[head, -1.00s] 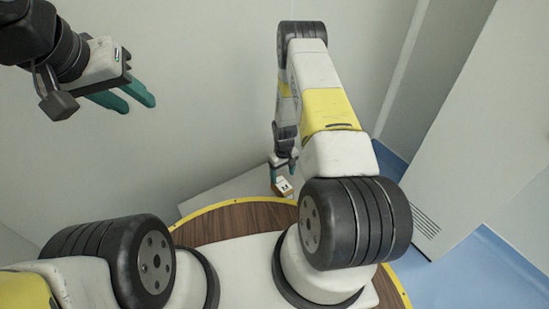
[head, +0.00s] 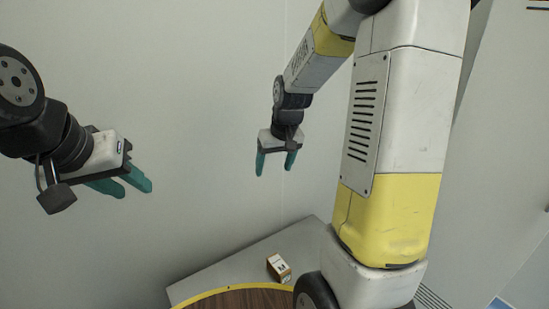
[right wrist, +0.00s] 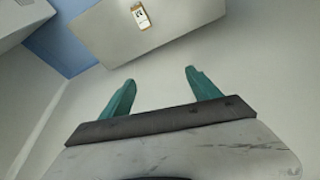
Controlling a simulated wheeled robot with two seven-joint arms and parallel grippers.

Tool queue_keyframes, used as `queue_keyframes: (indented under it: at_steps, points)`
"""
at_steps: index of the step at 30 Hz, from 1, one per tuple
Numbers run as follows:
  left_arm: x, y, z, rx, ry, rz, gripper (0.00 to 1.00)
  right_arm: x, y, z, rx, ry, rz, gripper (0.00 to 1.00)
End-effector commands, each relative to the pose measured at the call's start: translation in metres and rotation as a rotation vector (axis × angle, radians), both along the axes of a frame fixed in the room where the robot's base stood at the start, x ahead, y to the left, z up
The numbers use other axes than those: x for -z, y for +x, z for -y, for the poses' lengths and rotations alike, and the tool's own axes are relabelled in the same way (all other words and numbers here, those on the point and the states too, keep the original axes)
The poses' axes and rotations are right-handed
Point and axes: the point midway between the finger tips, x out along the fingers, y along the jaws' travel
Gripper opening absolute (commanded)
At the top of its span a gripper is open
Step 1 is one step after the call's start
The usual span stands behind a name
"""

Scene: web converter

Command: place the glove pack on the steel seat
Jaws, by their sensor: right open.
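The glove pack (head: 279,267), a small white and brown box marked "M", rests on the grey steel seat (head: 222,273) near its right part. It also shows in the right wrist view (right wrist: 141,17), lying on the seat (right wrist: 110,38). My right gripper (head: 275,168) is open and empty, well above the seat and apart from the pack, with teal fingers pointing down. Its open fingers show in the right wrist view (right wrist: 158,82). My left gripper (head: 132,186) hangs at the left, its two teal fingers apart with nothing between them.
A round wooden top with a yellow edge (head: 235,293) is at the bottom, close in front of the seat. A pale wall (head: 200,150) stands behind the seat. A blue floor patch (right wrist: 65,45) shows in the right wrist view.

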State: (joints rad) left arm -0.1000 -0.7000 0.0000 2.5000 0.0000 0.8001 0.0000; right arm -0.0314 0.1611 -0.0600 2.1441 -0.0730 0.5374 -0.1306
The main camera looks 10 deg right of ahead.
Motion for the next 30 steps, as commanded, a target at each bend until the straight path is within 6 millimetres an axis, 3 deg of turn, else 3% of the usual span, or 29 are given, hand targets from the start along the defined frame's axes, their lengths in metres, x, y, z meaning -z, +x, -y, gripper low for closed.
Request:
queue_keyframes:
  at_steps: [1,6,10,15,21,30]
  points:
    - [0.000,0.000,0.000,0.000,0.000,0.000,0.36,-0.026,-0.016,-0.002,0.008,0.012,0.030,0.71]
    - [0.000,0.000,0.000,0.000,0.000,0.000,0.36,-0.085,-0.076,-0.011,0.034,0.053,0.102,0.71]
    - [0.000,0.000,0.000,0.000,0.000,0.000,0.36,-0.115,-0.126,-0.017,0.049,0.083,0.153,0.71]
    - [0.000,0.000,0.000,0.000,0.000,0.000,0.36,-0.132,-0.178,-0.023,0.064,0.114,0.204,0.71]
    - [0.000,0.000,0.000,0.000,0.000,0.000,0.36,-0.136,-0.206,-0.026,0.070,0.130,0.229,0.71]
    - [0.000,0.000,0.000,0.000,0.000,0.000,0.36,-0.136,-0.209,-0.026,0.071,0.132,0.231,0.71]
